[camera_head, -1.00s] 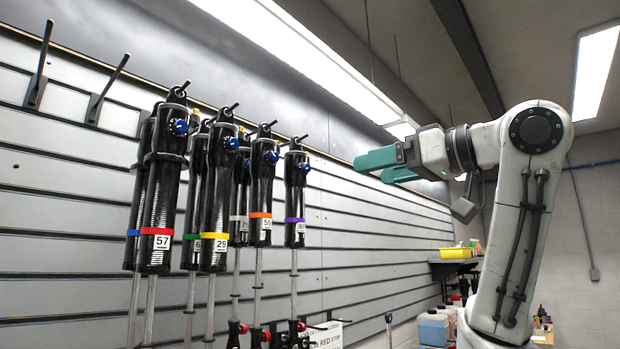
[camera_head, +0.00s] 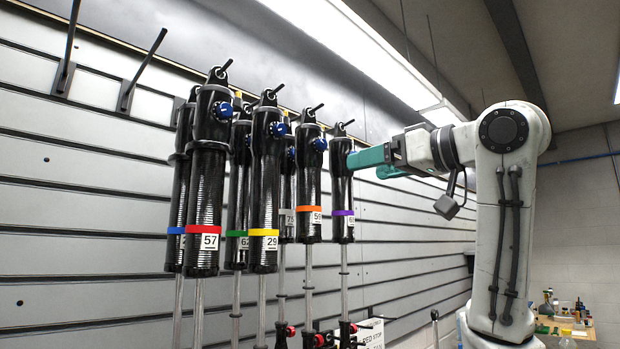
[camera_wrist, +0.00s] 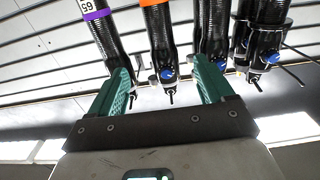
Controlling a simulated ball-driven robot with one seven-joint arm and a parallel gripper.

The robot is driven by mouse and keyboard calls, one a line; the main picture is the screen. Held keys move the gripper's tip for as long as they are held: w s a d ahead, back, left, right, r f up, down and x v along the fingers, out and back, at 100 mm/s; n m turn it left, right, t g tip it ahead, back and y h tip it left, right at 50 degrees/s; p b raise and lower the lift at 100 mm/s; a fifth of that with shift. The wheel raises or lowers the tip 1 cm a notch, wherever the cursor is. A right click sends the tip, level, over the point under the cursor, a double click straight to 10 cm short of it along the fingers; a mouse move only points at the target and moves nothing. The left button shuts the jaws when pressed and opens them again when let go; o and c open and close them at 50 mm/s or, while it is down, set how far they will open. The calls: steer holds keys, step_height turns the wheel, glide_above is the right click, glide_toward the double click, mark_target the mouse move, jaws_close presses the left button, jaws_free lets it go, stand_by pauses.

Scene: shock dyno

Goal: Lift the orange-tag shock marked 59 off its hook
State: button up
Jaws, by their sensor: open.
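The orange-tag shock marked 59 (camera_head: 309,180) hangs upright on its hook in the row on the wall, black with a blue knob. In the wrist view, which is turned over, the same shock (camera_wrist: 158,38) shows between and beyond my finger lines, its eye end toward me. My gripper (camera_head: 357,158) has teal fingers, spread and empty. In the head view its tips are at the upper body of the purple-tag shock (camera_head: 342,190), right of the orange one; I cannot tell if they touch. Both fingers show in the wrist view (camera_wrist: 163,82).
The purple-tag shock (camera_wrist: 100,35) is close to the left finger in the wrist view. Left of the orange one hang the yellow-tag 29 (camera_head: 264,190), green-tag (camera_head: 238,195) and red-tag 57 (camera_head: 206,190) shocks. Two bare hooks (camera_head: 140,70) are at upper left.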

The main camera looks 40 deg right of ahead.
mark_target(318, 177)
steer(key=w, duration=0.5)
steer(key=w+p, duration=0.1)
steer(key=w, duration=1.1)
steer(key=shift+w+a+p, duration=0.1)
steer(key=shift+a+p, duration=0.2)
steer(key=shift+p, duration=0.1)
steer(key=shift+c, duration=0.2)
steer(key=c, duration=1.3)
steer(key=o, duration=0.9)
steer(key=shift+r, duration=0.2)
steer(key=shift+c, duration=0.2)
steer(key=shift+f, duration=0.2)
jaws_close()
